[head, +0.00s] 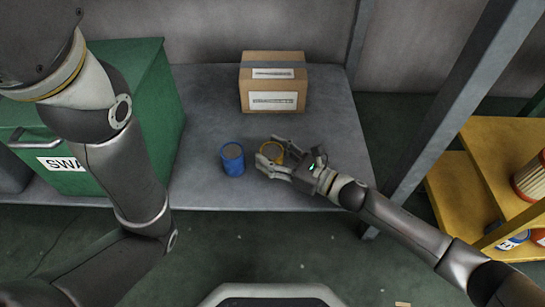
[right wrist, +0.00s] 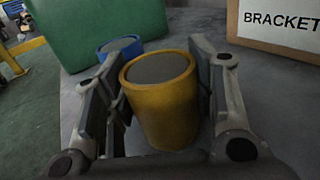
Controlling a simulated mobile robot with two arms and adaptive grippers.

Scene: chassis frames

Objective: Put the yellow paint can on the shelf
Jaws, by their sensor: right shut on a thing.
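The yellow paint can (head: 272,148) is on the grey tabletop (head: 205,118), partly hidden by my right gripper (head: 272,164) in the head view. In the right wrist view the yellow paint can (right wrist: 163,108) is upright with a grey top, and the fingers of my right gripper (right wrist: 157,62) are shut on its two sides. I cannot tell whether its base touches the tabletop. A yellow shelf unit (head: 458,183) stands at the right, with more than one level. My left arm shows in the head view, but its gripper does not.
A blue can (head: 233,160) stands just left of the yellow one. A cardboard box (head: 272,90) stands at the back and a green bin (head: 150,85) at the left. A grey post (head: 440,115) rises before the shelf unit, which holds a red-striped can (head: 530,180).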

